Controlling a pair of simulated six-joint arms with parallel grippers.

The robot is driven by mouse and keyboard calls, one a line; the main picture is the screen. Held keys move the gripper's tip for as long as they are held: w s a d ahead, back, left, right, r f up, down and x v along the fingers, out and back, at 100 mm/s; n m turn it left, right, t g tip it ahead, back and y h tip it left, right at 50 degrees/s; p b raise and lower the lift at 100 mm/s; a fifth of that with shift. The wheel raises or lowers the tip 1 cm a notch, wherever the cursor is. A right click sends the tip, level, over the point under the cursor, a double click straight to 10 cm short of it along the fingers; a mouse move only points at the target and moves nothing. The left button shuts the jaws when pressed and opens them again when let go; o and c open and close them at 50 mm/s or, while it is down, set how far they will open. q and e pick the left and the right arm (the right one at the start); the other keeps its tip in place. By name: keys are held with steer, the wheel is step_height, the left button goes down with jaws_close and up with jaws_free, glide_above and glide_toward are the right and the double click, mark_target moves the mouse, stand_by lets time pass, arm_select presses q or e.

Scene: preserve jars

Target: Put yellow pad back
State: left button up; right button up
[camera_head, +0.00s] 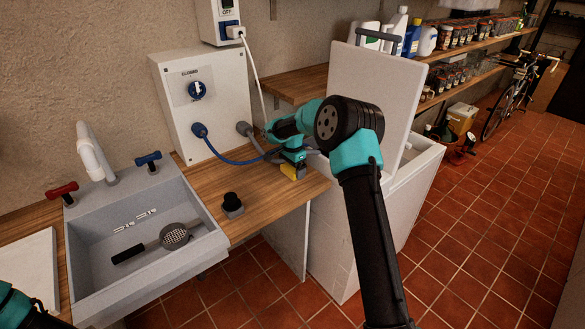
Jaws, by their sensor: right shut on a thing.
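The yellow pad (289,171) shows as a small yellow patch at the right part of the wooden worktop (262,197). My right gripper (294,167) reaches down over it from above and is shut on it. The gripper hides most of the pad, and I cannot tell whether the pad touches the worktop. Only a bit of my left arm shows at the bottom left corner; its gripper is out of view.
A grey sink (90,255) holding a strainer (174,236) is on the left. A small black knob-like object (232,203) stands on the worktop. Behind is a white control box (205,95) with a blue hose (228,159). A white chest (415,170) with a raised lid (375,90) is right.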

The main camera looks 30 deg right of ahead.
mark_target(291, 167)
steer(key=o, duration=0.6)
step_height(291, 167, up, 18)
steer(key=shift+w+a+f, duration=0.1)
steer(key=shift+a+f, duration=0.05)
steer(key=shift+f, duration=0.1)
stand_by(0.7)
